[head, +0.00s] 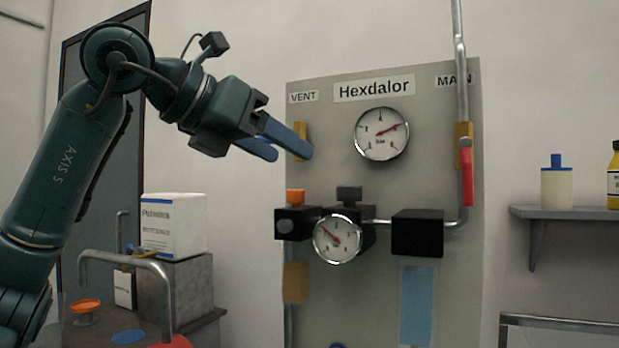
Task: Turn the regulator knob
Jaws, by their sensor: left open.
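My left gripper (289,153) has blue fingers spread apart with nothing between them. It is at the upper left of the panel (430,130), and one finger overlaps the brass fitting (300,138) under the VENT label; I cannot tell if they touch. Below are two knobs on black blocks: a dark grey knob (349,193) above the small gauge (337,239), and an orange knob (295,196) to its left. The frames do not label which is the regulator knob. Both knobs are below the gripper and clear of it. My right gripper is out of view.
A large gauge (382,134) and a red lever (467,172) on the MAIN pipe are on the panel. A black box (417,233) sits at lower right. A side table holds a white box (173,224); a shelf (570,213) with bottles is at right.

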